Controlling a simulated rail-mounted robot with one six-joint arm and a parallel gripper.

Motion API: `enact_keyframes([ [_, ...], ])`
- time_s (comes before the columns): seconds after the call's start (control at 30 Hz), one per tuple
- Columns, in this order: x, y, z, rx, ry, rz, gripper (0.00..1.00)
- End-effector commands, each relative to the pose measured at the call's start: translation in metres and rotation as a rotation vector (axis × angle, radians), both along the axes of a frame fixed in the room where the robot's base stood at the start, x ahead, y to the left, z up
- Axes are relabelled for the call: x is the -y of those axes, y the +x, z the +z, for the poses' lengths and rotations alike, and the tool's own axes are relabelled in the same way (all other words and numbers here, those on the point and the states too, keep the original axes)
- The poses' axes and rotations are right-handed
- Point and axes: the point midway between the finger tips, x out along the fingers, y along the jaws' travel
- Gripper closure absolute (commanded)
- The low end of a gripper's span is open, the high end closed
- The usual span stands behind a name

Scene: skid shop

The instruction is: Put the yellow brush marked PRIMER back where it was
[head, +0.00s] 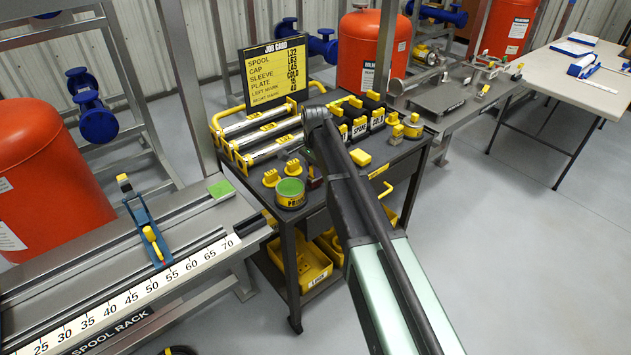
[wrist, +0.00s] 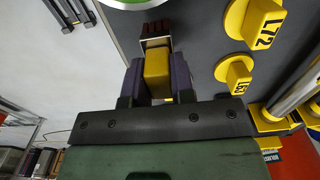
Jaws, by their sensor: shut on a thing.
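My gripper (wrist: 156,84) is shut on the yellow brush (wrist: 157,68), with a dark jaw on each side of its yellow block. The brush's dark red-brown bristles (wrist: 155,36) point away from the gripper, over the dark cart top. No marking on the brush is readable. In the head view, my arm hides most of the gripper and brush. The yellow PRIMER can (head: 290,197) with a green top stands on the cart, just left of my arm. Part of its green top also shows at the upper edge of the wrist view (wrist: 127,3).
Yellow caps stand beside the can, one marked L72 (wrist: 264,22). Silver spools with yellow ends (head: 256,133) lie behind them. Black-and-yellow labelled blocks (head: 377,118) and a yellow block (head: 360,157) sit to the right. The spool rack (head: 110,270) is at left.

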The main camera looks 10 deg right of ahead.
Motion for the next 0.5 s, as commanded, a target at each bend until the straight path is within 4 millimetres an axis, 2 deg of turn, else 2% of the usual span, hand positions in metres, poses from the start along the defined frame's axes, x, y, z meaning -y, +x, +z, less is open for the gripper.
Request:
enact_keyframes([
  [0.03, 0.0000, 0.0000, -0.0166, 0.000, 0.000, 0.000, 0.96],
  [0.23, 0.0000, 0.0000, -0.0107, 0.000, 0.000, 0.000, 0.96],
  [0.4, 0.0000, 0.0000, -0.0161, 0.000, 0.000, 0.000, 0.96],
  [0.43, 0.0000, 0.0000, -0.0149, 0.000, 0.000, 0.000, 0.74],
  [0.5, 0.0000, 0.0001, -0.0142, 0.000, 0.000, 0.000, 0.63],
])
